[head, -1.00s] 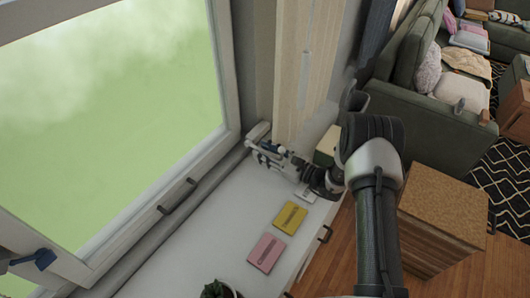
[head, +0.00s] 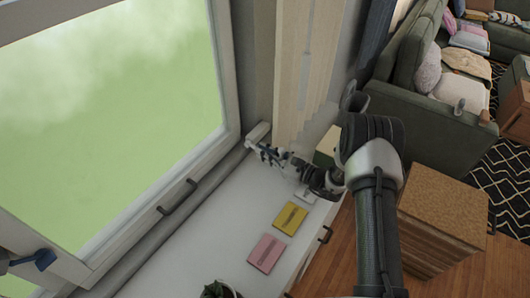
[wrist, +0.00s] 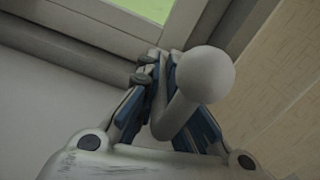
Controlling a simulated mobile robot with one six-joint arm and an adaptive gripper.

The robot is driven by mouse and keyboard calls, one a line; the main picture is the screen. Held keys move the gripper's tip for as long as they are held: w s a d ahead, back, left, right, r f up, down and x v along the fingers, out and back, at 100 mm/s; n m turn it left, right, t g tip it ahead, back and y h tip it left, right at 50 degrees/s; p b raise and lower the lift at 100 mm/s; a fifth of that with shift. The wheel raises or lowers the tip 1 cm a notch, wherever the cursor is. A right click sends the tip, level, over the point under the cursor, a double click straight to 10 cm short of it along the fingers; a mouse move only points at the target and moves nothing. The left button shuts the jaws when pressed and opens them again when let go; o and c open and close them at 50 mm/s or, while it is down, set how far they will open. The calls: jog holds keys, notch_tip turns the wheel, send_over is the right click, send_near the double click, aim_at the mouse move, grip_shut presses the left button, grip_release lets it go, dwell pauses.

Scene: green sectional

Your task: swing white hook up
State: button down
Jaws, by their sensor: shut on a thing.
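The white hook (wrist: 204,76) shows in the wrist view as a pale stem with a round ball end. It rises between the blue-padded fingers of my gripper (wrist: 166,100). My gripper is shut on it, and the fingers cover part of the stem. In the head view my gripper (head: 268,154) is at the far corner of the white sill, beside the window frame and the pale wooden panel. The hook is too small and covered there to make out clearly.
A window (head: 110,120) with a dark handle (head: 178,197) stands on the left. Yellow (head: 290,218) and pink (head: 266,253) booklets lie on the white sill top (head: 205,235). A pale panel (head: 302,75) rises close behind my gripper. A plant (head: 218,290) stands at the front.

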jog(key=shift+r, duration=0.15)
jog(key=shift+r+g+h+p, duration=0.3)
jog(key=shift+r+h+p, duration=0.1)
jog(key=shift+p, duration=0.4)
jog(key=r+h+p, duration=0.1)
jog(key=r+g+h+p, duration=0.1)
jog(key=p, duration=0.1)
jog(key=shift+w+a, duration=0.15)
jog(key=shift+a, duration=0.05)
jog(key=g+h+p, duration=0.1)
jog(key=r+g+h+p, duration=0.1)
jog(key=p, duration=0.1)
jog(key=shift+w+a+r+h+p, duration=0.2)
jog(key=shift+a+h+p, duration=0.1)
jog(key=shift+a+h, duration=0.1)
jog(key=shift+h+p, duration=0.3)
jog(key=shift+w+g, duration=0.1)
jog(key=shift+g, duration=0.2)
